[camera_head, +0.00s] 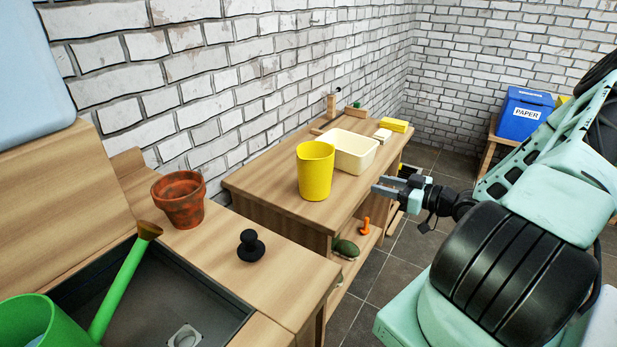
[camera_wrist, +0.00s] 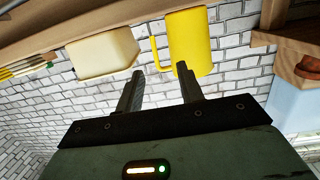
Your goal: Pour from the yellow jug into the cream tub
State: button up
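The yellow jug (camera_head: 316,171) stands upright on the wooden wall unit's top, near its front edge. The cream tub (camera_head: 352,151) sits just behind it to the right, with its open top showing. My gripper (camera_head: 376,185) is out in front of the unit, right of the jug and apart from it. In the wrist view, upside down, my gripper (camera_wrist: 158,72) has its two fingers spread with nothing between them. The jug (camera_wrist: 190,42) with its handle is beyond the right finger, and the tub (camera_wrist: 103,54) is to the left. The jug's contents are hidden.
A terracotta pot (camera_head: 180,198) and a black knob-like object (camera_head: 250,246) stand on the nearer counter, beside a sink with a green watering can (camera_head: 122,290). Yellow sponge-like blocks (camera_head: 394,125) lie behind the tub. A lower shelf holds an orange item (camera_head: 365,226).

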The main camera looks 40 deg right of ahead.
jog(key=shift+t, duration=0.6)
jog(key=x, duration=0.6)
jog(key=d+x, duration=0.1)
jog(key=x, duration=0.2)
jog(key=shift+w+a, duration=0.1)
jog(key=shift+w, duration=0.3)
jog(key=shift+d+p+x, duration=0.2)
jog(key=shift+p+x, duration=0.25)
jog(key=shift+x, duration=2.55)
grip_shut()
